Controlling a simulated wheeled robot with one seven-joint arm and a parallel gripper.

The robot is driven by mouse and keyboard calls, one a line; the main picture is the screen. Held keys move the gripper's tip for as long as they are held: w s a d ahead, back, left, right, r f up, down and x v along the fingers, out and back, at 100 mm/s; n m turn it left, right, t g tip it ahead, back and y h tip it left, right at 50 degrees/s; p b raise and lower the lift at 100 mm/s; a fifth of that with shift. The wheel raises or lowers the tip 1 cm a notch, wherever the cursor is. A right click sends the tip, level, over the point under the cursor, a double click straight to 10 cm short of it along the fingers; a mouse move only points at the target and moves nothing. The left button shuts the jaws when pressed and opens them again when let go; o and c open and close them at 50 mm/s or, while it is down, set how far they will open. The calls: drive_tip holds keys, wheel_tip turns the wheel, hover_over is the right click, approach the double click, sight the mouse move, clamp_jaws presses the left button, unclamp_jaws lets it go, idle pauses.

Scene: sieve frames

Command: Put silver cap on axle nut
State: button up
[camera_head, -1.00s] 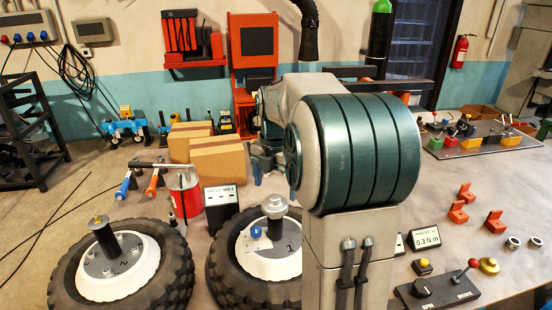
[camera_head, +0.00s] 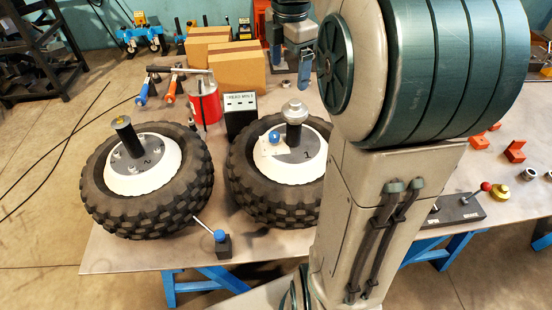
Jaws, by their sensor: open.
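A silver flanged piece (camera_head: 294,108), which looks like the silver cap, sits on top of the dark axle post (camera_head: 294,138) of the wheel marked 1 (camera_head: 245,185). The wheel marked 2 (camera_head: 100,205) lies flat to its left, with a dark post (camera_head: 128,140) topped by a small brass-coloured end. My gripper (camera_head: 305,78) points down, open, behind and above wheel 1, near the cardboard boxes. Nothing shows between its fingers. They are small in the view, and part of my arm is hidden behind its own large joint.
Cardboard boxes (camera_head: 237,68), a red can (camera_head: 205,103) and a black display (camera_head: 241,112) stand behind the wheels. A blue-knobbed lever (camera_head: 222,240) stands at the front edge. Silver rings (camera_head: 530,174), red blocks (camera_head: 514,151) and a control box (camera_head: 460,207) lie at right.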

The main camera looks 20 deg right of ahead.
drive_tip(key=s+a+f+m+t, duration=0.1)
drive_tip(key=s+a+f+m, duration=0.4)
drive_tip(key=s+m, duration=0.3)
drive_tip(key=s+a+f+m+t, duration=0.2)
drive_tip(key=s+a+f+m, duration=0.3)
drive_tip(key=s+m, duration=0.3)
drive_tip(key=f+m, duration=0.1)
drive_tip(key=m, duration=0.2)
drive_tip(key=shift+s+f+m, duration=0.15)
drive_tip(key=shift+s+m, duration=0.1)
drive_tip(key=shift+m, duration=0.05)
